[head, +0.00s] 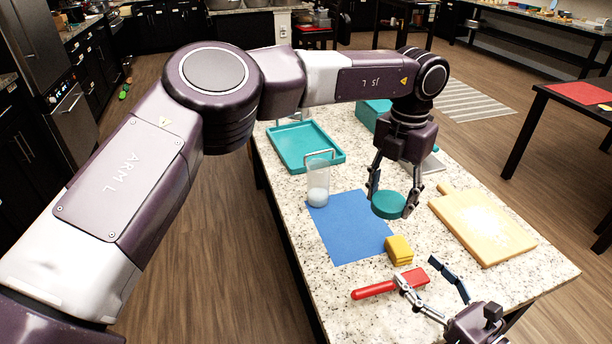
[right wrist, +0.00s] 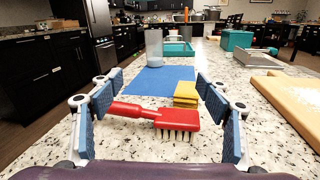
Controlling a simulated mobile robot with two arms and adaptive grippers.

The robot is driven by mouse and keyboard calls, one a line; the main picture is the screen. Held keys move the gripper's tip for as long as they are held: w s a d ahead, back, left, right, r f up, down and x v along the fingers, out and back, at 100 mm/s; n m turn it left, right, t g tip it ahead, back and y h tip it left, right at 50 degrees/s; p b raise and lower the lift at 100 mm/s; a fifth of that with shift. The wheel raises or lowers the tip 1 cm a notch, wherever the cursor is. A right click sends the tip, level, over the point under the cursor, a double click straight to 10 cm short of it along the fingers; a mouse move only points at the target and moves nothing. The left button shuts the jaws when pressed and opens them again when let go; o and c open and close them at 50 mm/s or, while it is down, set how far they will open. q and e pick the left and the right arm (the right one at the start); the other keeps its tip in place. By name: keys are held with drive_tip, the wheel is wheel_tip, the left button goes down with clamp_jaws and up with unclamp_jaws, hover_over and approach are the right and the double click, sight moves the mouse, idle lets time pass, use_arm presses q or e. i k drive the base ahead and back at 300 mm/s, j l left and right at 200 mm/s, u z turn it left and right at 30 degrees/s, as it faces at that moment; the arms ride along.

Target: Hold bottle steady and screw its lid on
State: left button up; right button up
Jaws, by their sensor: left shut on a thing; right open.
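The bottle (head: 318,186) is a clear upright cylinder with white contents at its bottom. It stands at the far left corner of the blue mat, and also shows in the right wrist view (right wrist: 154,47). A round teal lid (head: 387,205) is held by my left gripper (head: 392,200), which is shut on it, to the right of the bottle and apart from it. My right gripper (head: 430,277) is open and empty at the near end of the counter, with its fingers to either side in its wrist view (right wrist: 162,115). It is well away from the bottle.
A red brush (head: 375,290) lies by my right gripper's fingers, with yellow sponges (head: 398,250) behind it. The blue mat (head: 350,228) is mostly bare. A cutting board (head: 482,228) lies to the right. A teal tray (head: 300,150) and a teal box (head: 374,113) stand farther back.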

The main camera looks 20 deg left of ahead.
sight(319, 170)
drive_tip(key=i+j, duration=0.2)
drive_tip(key=j, duration=0.15)
drive_tip(key=i+j, duration=0.2)
drive_tip(key=j, duration=0.15)
drive_tip(key=i+j, duration=0.2)
drive_tip(key=j, duration=0.1)
